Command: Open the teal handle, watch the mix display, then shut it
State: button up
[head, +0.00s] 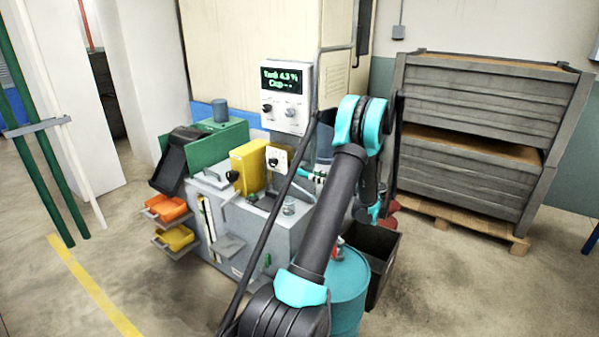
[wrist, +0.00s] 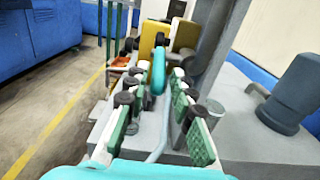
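The teal handle (wrist: 157,72) shows in the wrist view as a rounded upright end on a grey bent rod. It stands between the two green-padded fingers of my gripper (wrist: 154,84), with a visible gap on each side. My gripper is open around it. In the head view my gripper (head: 311,175) is small beside the machine, and I cannot make out the handle there. The mix display (head: 282,79) is on the white panel above the machine and reads "Tank 4.3 %" and "Cup --".
The grey machine (head: 245,232) carries a yellow box (head: 248,168) and a green panel. Orange (head: 165,207) and yellow trays hang at its left. A blue drum (head: 347,290) and a dark bin (head: 383,262) stand at right, before stacked crates (head: 470,175).

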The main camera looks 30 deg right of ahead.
aim_at(300, 169)
jog(key=x, duration=0.9)
grip_shut()
jog(key=shift+s, duration=0.1)
